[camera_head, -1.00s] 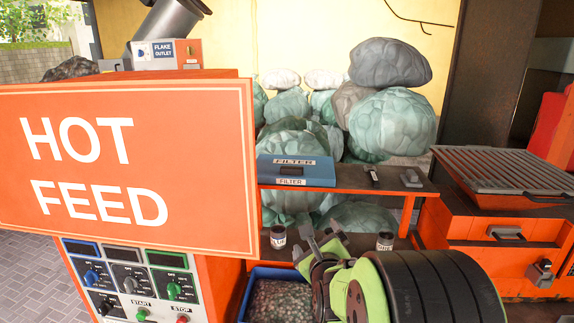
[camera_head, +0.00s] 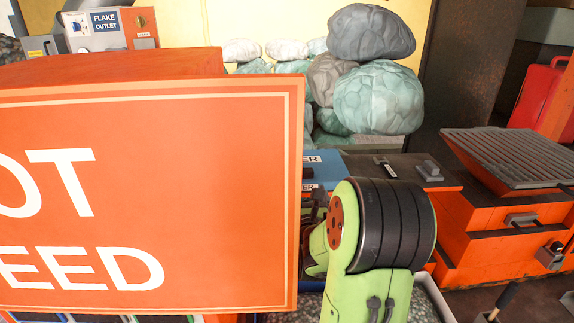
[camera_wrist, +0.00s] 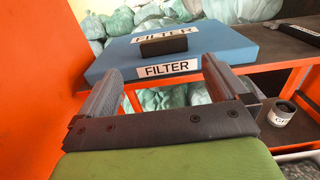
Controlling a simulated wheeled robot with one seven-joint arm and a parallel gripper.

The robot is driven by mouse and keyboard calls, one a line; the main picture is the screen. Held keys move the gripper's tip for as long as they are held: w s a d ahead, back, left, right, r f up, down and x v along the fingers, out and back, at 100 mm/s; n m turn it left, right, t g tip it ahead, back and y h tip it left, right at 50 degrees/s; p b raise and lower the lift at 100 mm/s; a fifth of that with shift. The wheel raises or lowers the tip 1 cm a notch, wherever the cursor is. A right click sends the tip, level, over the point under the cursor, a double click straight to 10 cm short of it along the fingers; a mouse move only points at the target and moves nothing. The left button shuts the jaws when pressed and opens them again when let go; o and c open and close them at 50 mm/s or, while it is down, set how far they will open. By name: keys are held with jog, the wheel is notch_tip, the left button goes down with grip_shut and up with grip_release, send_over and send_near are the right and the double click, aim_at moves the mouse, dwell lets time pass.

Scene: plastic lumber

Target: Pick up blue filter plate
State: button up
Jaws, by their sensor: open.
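The blue filter plate (camera_wrist: 225,38) lies flat on a dark shelf, with a black block handle (camera_wrist: 164,45) on top and white FILTER labels on its top and front edge. In the wrist view my gripper (camera_wrist: 162,75) is open and empty, its two fingers pointing at the plate's front edge below the handle. I cannot tell whether the fingertips touch the plate.
The orange panel (camera_head: 150,200) fills the left and stands close beside my arm. The dark shelf (camera_head: 395,165) holds small grey parts to the right. A can (camera_wrist: 281,113) stands on a lower shelf. Greenish bags (camera_head: 378,97) are piled behind. An orange ribbed machine (camera_head: 505,160) stands at right.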

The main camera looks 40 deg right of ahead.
jog(key=b+x, duration=0.5)
jog(key=x, duration=0.4)
jog(key=shift+w+d+r+b, duration=0.1)
jog(key=shift+d+r+b, duration=0.1)
jog(key=shift+d+b, duration=0.15)
jog(key=shift+w+d+f, duration=0.15)
jog(key=shift+w+d, duration=0.15)
jog(key=shift+d, duration=0.15)
jog(key=shift+s+a, duration=0.1)
jog(key=shift+a, duration=0.1)
jog(key=shift+c, duration=0.8)
jog(key=c, duration=0.8)
notch_tip(320, 180, up, 10)
jog(key=shift+r, duration=0.1)
jog(key=shift+c, duration=0.2)
jog(key=shift+d, duration=0.1)
